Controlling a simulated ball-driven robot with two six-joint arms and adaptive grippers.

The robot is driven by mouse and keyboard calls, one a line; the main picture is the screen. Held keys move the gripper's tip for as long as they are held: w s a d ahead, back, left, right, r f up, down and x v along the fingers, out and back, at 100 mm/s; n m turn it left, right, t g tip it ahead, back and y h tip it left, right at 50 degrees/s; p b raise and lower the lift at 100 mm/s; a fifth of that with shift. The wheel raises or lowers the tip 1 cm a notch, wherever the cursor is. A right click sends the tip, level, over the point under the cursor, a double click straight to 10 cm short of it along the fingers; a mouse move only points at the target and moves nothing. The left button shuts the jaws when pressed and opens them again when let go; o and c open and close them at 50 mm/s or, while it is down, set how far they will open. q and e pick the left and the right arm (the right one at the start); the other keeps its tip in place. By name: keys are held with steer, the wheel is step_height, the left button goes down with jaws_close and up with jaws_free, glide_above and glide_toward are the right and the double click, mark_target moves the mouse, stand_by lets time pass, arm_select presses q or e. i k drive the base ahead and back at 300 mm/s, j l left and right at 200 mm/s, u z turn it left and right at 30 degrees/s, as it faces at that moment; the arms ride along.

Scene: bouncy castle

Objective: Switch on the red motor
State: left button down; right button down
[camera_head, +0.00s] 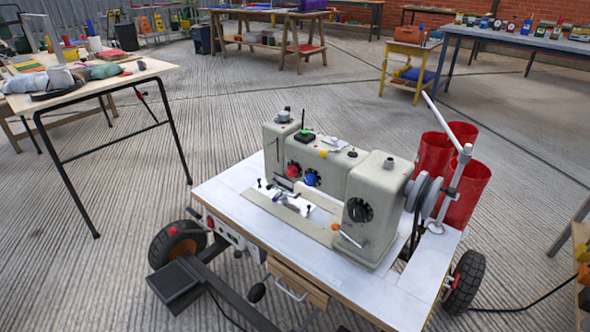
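A beige sewing machine (376,195) stands on a white-topped wheeled table (408,296). Red cylinders (466,193) stand behind the handwheel, by a white post. I cannot make out which part is the red motor. Neither of my grippers is in view.
Black wheels (176,245) and a black pedal (180,287) sit low at the table's left front. A wooden table (140,75) with cloth stands at left. A yellow stool (402,73) and a blue table (500,38) stand behind. Ridged grey floor lies open between.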

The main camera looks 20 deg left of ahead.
mark_target(211, 222)
steer(key=l+u, duration=0.15)
steer(key=u, duration=0.3)
steer(key=k+l+u, duration=0.1)
steer(key=u, duration=0.35)
steer(key=k+l+u, duration=0.1)
steer(key=u, duration=0.35)
